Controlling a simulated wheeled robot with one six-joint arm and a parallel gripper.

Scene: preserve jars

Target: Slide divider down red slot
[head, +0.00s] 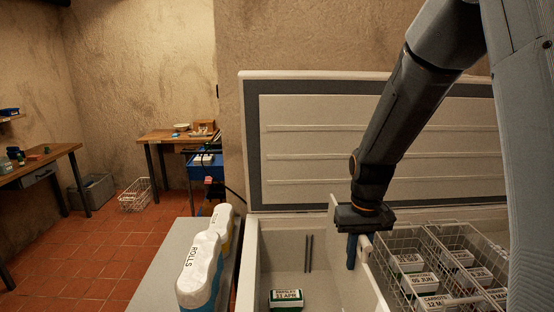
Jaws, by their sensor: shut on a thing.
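My gripper (360,240) is shut on a pale, flat divider (373,274) over the open chest freezer (252,262). The divider stands roughly upright, seen nearly edge-on, close to the wire baskets on its right. Its lower part runs out of the frame, so I cannot tell whether its edges sit in any slot. Two thin dark upright strips (308,253) show on the freezer's inner back wall, left of my gripper. I see no red slot in this view; my gripper and the divider hide part of the back wall.
Wire baskets (426,243) with several labelled white-topped packs fill the freezer's right side. A green-and-white pack (286,299) lies at the bottom left. The raised lid (300,140) stands behind. Bags labelled rolls (200,268) rest on a grey surface (165,268) at left.

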